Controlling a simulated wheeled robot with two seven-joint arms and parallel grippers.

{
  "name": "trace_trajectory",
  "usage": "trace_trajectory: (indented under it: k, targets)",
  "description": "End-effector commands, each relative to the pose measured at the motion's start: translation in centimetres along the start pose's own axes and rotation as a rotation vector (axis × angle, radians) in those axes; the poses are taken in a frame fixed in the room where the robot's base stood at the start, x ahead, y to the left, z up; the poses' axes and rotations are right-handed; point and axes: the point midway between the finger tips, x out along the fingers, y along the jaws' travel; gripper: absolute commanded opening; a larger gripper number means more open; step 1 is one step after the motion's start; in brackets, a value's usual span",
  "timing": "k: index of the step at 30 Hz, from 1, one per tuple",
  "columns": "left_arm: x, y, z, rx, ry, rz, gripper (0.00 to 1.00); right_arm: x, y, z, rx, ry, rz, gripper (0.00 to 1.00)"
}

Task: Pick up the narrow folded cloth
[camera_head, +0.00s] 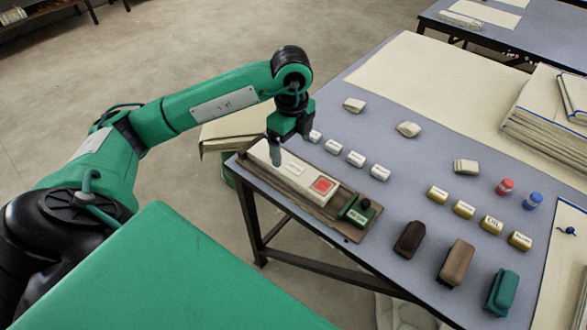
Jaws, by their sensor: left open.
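My left gripper (287,144) is open at the near left end of the grey table. Its jaws point down over the far left end of a long, narrow cream piece (291,171) with a red square patch. That piece lies on a brown board, and I cannot tell whether it is the narrow folded cloth. A finger seems to be at or just above its surface; contact cannot be made out. A flat cream sheet (430,85) covers the table's far side. A folded cream stack (545,125) lies at the right. My right gripper is out of view.
The grey table (395,205) holds several small cream blocks, gold labelled cylinders, a red jar (505,186) and a blue jar (532,201). Brown, tan and green blocks stand near the front edge. A green device (357,211) sits beside the cream piece.

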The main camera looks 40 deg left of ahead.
Motion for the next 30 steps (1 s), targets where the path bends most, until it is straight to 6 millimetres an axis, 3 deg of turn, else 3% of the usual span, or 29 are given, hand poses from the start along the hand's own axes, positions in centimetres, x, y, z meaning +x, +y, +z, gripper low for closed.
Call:
trace_trajectory:
  k: [3, 11, 20, 27, 28, 30]
  targets:
    - [1.9, 0.0, 0.0, 0.000, 0.001, 0.003, 0.89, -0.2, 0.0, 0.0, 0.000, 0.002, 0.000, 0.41]
    - [3.3, -0.2, 0.0, 0.001, 0.002, 0.001, 0.89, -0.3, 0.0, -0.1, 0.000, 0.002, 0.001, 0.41]
    - [7.5, -0.7, 0.2, 0.001, 0.003, 0.002, 0.89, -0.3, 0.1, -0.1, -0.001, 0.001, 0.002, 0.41]
    - [7.9, -0.8, 0.2, 0.001, 0.003, -0.001, 0.89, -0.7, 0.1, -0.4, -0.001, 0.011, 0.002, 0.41]
    - [7.9, -0.8, 0.2, 0.001, 0.003, -0.001, 0.87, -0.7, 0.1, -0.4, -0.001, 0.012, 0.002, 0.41]
    - [7.9, -0.8, 0.2, 0.001, 0.003, -0.001, 0.73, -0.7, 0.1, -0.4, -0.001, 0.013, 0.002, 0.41]
